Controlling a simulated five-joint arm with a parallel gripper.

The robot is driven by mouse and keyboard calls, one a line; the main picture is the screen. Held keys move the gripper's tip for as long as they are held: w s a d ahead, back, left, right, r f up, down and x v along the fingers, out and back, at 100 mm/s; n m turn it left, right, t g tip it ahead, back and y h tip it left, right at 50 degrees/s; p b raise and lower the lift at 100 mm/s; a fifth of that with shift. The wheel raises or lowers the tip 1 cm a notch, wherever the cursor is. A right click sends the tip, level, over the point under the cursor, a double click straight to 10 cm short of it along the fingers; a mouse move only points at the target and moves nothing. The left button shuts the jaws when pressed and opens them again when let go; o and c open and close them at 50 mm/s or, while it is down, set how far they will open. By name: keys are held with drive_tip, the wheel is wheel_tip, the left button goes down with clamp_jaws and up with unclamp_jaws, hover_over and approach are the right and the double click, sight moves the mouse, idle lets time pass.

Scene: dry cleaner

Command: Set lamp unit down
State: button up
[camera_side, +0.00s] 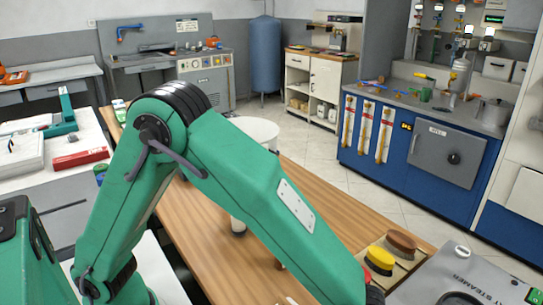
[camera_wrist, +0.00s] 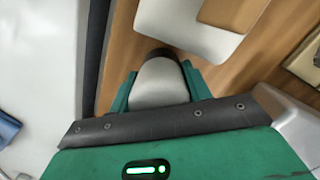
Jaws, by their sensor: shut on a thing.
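In the wrist view, my gripper (camera_wrist: 160,84) is shut on a pale grey, rounded thing (camera_wrist: 160,82) with a dark rim at its far end. This seems to be the lamp unit; only part of it shows between the green fingers. Brown wood shows around it, but I cannot tell whether it touches the wood. In the side view, my green arm reaches over the wooden counter (camera_side: 190,215) to the bottom edge; the gripper is not visible there. A white round top (camera_side: 255,129) shows behind my arm, mostly hidden.
A white, rounded-corner piece (camera_wrist: 180,35) lies just beyond the fingers in the wrist view. In the side view, brushes, one yellow-topped (camera_side: 379,258) and one brown-topped (camera_side: 401,242), sit at the counter's right end, beside a grey steamer (camera_side: 465,275). The counter's middle right looks bare.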

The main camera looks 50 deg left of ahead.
drive_tip(key=shift+r, duration=0.1)
drive_tip(key=shift+r, duration=4.9)
drive_tip(key=shift+w+a+r, duration=0.15)
drive_tip(key=shift+w+a, duration=0.35)
drive_tip(key=shift+w, duration=0.05)
drive_tip(key=w+a+r+n, duration=0.2)
drive_tip(key=w+a+n, duration=0.1)
drive_tip(key=a, duration=0.7)
drive_tip(key=w+a+r+n, duration=0.2)
drive_tip(key=w+a+n, duration=0.2)
drive_tip(key=a, duration=0.6)
drive_tip(key=w+a+r+n, duration=0.2)
drive_tip(key=w+a, duration=0.3)
drive_tip(key=a, duration=0.5)
drive_tip(key=shift+w+n+h, duration=0.4)
drive_tip(key=shift+n, duration=0.5)
drive_tip(key=shift+w, duration=0.1)
